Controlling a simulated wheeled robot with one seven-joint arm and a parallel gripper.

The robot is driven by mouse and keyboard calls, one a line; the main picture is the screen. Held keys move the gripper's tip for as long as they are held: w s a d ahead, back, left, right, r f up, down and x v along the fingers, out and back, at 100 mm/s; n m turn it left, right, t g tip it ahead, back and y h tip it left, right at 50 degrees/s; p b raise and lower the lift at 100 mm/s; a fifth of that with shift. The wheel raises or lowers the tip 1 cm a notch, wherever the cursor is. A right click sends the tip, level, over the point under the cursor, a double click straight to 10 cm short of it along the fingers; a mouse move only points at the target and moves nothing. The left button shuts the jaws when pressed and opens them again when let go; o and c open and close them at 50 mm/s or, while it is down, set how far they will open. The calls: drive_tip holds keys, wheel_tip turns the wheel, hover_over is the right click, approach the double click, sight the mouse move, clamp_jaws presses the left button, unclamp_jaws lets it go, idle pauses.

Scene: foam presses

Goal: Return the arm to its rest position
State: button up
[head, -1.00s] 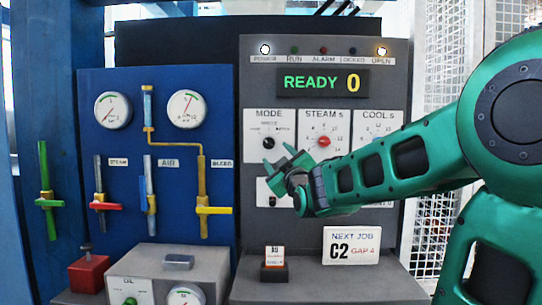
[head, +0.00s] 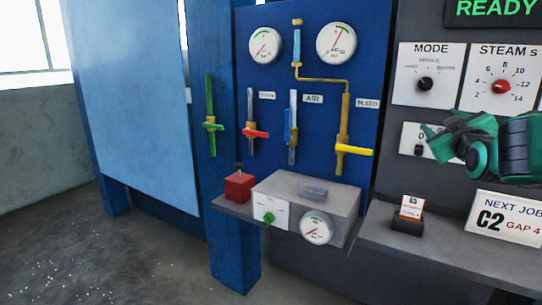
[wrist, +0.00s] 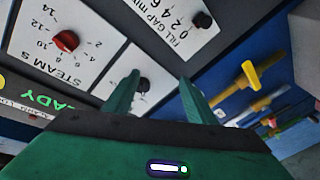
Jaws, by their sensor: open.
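My green arm reaches in from the right edge of the head view. My gripper (head: 438,142) is in front of the grey control panel, beside the small plate under the MODE dial (head: 425,84). Its two fingers are apart, with nothing between them. In the wrist view my gripper (wrist: 160,90) shows both green fingers spread toward the panel, and no object is held. The red STEAM knob (wrist: 65,41) and a black FILL GAP knob (wrist: 203,20) lie beyond the fingers there.
The blue board (head: 270,90) carries gauges and red, blue and yellow valve handles. Below it stands a grey box (head: 335,200) with a gauge, and a red block (head: 239,186). A card holder (head: 407,224) and NEXT JOB sign (head: 507,218) stand on the ledge. Open floor (head: 110,260) lies left.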

drive_tip(key=s+d+f+m+g+y, duration=0.15)
drive_tip(key=s+f+g, duration=0.35)
drive_tip(key=f, duration=0.5)
drive_tip(key=s+a+f+m+g, duration=0.1)
drive_tip(key=s+f+m+g, duration=0.25)
drive_tip(key=s+f, duration=0.5)
drive_tip(key=s+a+f+m+g+y, duration=0.1)
drive_tip(key=s+a+f+g, duration=0.1)
drive_tip(key=s, duration=0.5)
drive_tip(key=s+a+f+m+g+y, duration=0.2)
drive_tip(key=s+f+g, duration=0.2)
drive_tip(key=s, duration=0.3)
drive_tip(key=s+a+f+m+g+y, duration=0.1)
drive_tip(key=s+a+f+m+g, duration=0.1)
drive_tip(key=s, duration=0.6)
wheel_tip(320, 180, down, 2)
drive_tip(key=shift+a+f+g, duration=0.1)
drive_tip(key=shift+a+g, duration=0.25)
drive_tip(key=shift+g, duration=0.3)
drive_tip(key=shift+w+y, duration=0.1)
drive_tip(key=shift+y, duration=0.15)
drive_tip(key=shift+w+f, duration=0.25)
drive_tip(key=shift+w, duration=0.35)
